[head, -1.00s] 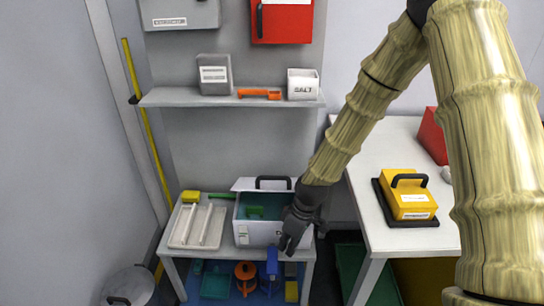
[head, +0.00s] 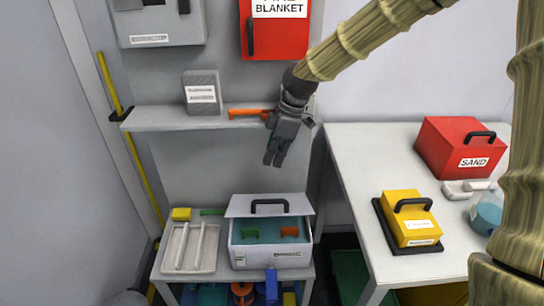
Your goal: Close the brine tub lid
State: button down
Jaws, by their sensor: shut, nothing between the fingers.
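The brine tub (head: 270,257) is a white box on the small grey bench, with blue-green liquid inside. My gripper (head: 272,163) is shut and empty, pointing down. In the picture it is above the lid, in front of the shelf's right end, apart from the tub.
A wall shelf (head: 165,119) holds a grey box (head: 202,92) and an orange tool (head: 247,113). The right table carries a yellow case (head: 410,220) and a red sand box (head: 462,148).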

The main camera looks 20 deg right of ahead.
jog(key=shift+s+d+x, duration=0.15)
jog(key=shift+s+x, duration=0.05)
jog(key=shift+x, duration=1.6)
jog(key=shift+s+d+x, duration=0.15)
jog(key=shift+s+x, duration=0.1)
jog(key=shift+x, duration=1.55)
jog(key=shift+s+d+x, duration=0.15)
jog(key=shift+s+x, duration=0.05)
jog(key=shift+x, duration=1.6)
jog(key=shift+f, duration=0.1)
jog(key=shift+a+f, duration=0.1)
